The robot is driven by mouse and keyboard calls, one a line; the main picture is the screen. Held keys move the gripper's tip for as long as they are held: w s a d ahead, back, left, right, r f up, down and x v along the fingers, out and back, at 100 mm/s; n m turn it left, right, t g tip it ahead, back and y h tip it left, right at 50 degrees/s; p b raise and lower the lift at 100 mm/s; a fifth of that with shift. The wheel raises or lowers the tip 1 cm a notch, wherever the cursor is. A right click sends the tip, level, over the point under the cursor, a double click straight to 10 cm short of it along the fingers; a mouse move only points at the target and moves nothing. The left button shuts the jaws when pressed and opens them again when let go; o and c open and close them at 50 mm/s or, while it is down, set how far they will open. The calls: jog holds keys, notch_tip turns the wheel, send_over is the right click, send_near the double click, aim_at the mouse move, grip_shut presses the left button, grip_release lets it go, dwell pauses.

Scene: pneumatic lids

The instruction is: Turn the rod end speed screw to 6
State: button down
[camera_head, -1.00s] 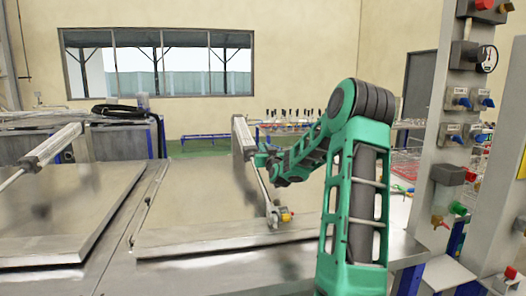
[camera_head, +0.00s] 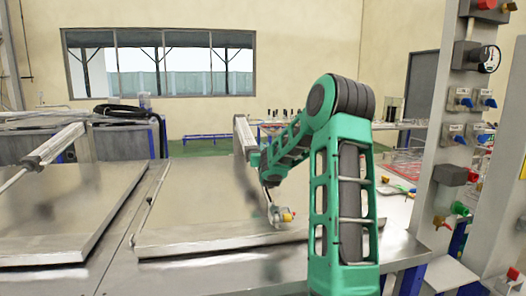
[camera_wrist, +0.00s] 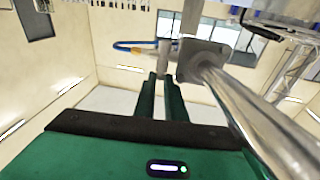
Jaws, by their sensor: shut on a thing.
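My gripper (camera_wrist: 161,76) shows in the wrist view as two green fingers close together, shut on the small grey rod end speed screw (camera_wrist: 163,52). The screw stands beside the square end block (camera_wrist: 198,61) of the pneumatic cylinder. A blue hose (camera_wrist: 124,45) with an orange fitting (camera_wrist: 137,51) runs to it. The shiny piston rod (camera_wrist: 250,115) comes out of the block toward the lower right. In the head view the cylinder (camera_head: 240,130) stands over the middle lid, and my forearm hides the screw. No scale number on the screw is readable.
The middle metal lid (camera_head: 165,235) lies shut, with the yellow-ended rod joint (camera_head: 286,217) on it. A second lid (camera_head: 60,225) with its own cylinder (camera_head: 55,145) lies at left. A grey valve post (camera_head: 440,130) stands at right, close to my arm.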

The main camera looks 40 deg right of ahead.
jog(key=shift+w, duration=0.1)
jog(key=c, duration=1.8)
grip_release()
jog(key=shift+a, duration=0.1)
